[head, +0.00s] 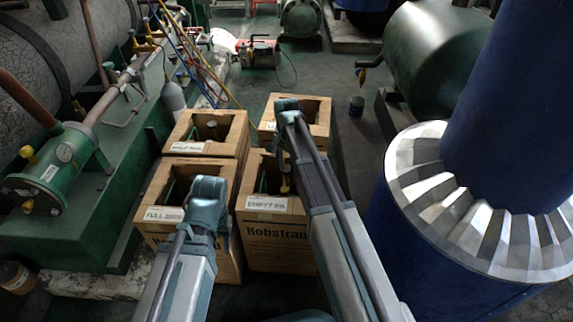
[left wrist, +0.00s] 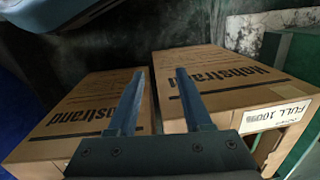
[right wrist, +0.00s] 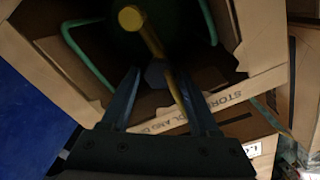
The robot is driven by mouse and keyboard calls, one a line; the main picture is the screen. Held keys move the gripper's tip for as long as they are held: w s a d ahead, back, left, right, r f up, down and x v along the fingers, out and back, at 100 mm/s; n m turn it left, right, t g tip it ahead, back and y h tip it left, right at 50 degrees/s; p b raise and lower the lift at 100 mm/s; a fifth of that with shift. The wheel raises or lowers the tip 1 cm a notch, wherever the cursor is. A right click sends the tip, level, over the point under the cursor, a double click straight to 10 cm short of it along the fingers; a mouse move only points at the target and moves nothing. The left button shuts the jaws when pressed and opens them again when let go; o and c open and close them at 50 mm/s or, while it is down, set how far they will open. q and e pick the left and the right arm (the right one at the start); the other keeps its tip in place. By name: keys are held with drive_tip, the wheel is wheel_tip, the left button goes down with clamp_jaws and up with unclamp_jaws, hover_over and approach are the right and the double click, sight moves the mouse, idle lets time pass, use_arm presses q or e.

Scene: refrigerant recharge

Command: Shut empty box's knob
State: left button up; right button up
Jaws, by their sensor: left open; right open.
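The empty box (head: 282,232) is a brown carton with an "EMPTY" label (head: 267,203) on its front and an open top. In the right wrist view, a round yellow knob end (right wrist: 130,18) and a thin yellow stem show over a dark cylinder with green handles (right wrist: 85,50). My right gripper (right wrist: 156,72) is open above the box opening; its fingers lie on both sides of the stem, and contact cannot be told. My left gripper (left wrist: 161,72) is open and empty, in front of the two front cartons, facing the gap between them.
The full carton (head: 160,215) stands left of the empty box. Two more cartons (head: 210,128) (head: 318,108) stand behind. A large blue column with a metal collar (head: 430,170) rises on the right. Green machinery (head: 100,190) stands on the left.

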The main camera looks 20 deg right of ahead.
sight(286, 169)
wheel_tip(286, 169, up, 14)
drive_tip(key=p, duration=1.3)
drive_tip(key=shift+f, duration=0.25)
drive_tip(key=s+a+n+h, duration=0.1)
drive_tip(key=s+a+n, duration=0.55)
drive_tip(key=s, duration=0.55)
drive_tip(key=s+a+n, duration=0.6)
drive_tip(key=s+n, duration=0.1)
drive_tip(key=s, duration=0.5)
wheel_tip(286, 169, up, 32)
drive_tip(key=a+n+p, duration=0.1)
drive_tip(key=p, duration=3)
drive_tip(key=shift+s+f+p, duration=0.2)
drive_tip(key=shift+p, duration=0.1)
